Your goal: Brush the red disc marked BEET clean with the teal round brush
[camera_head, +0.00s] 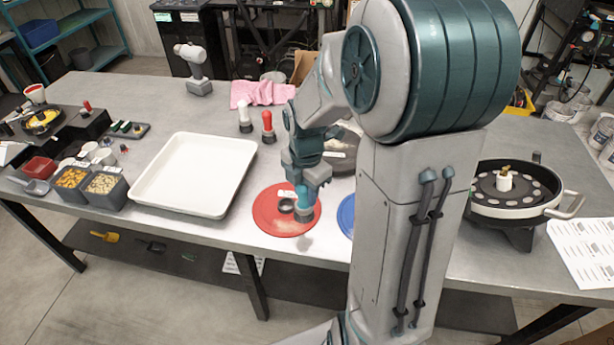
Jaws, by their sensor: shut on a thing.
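The red disc (268,218) lies flat on the grey table near its front edge, with a black hub (286,206) at its middle and a small pale label partly hidden behind my gripper. I cannot read the label. The teal round brush (303,193) is upright in my gripper (304,184), which is shut on its handle. The brush's dark lower end is over the right part of the disc. I cannot tell whether the bristles touch it. A pale smudge shows at the disc's lower right edge.
A blue disc (346,214) lies just right, partly hidden by my arm. A white tray (160,205) is at left. A red-topped brush (268,127) and a white-topped one (245,117) stand behind. A pink cloth (262,93) lies at the back. A round seed meter (505,210) stands at right.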

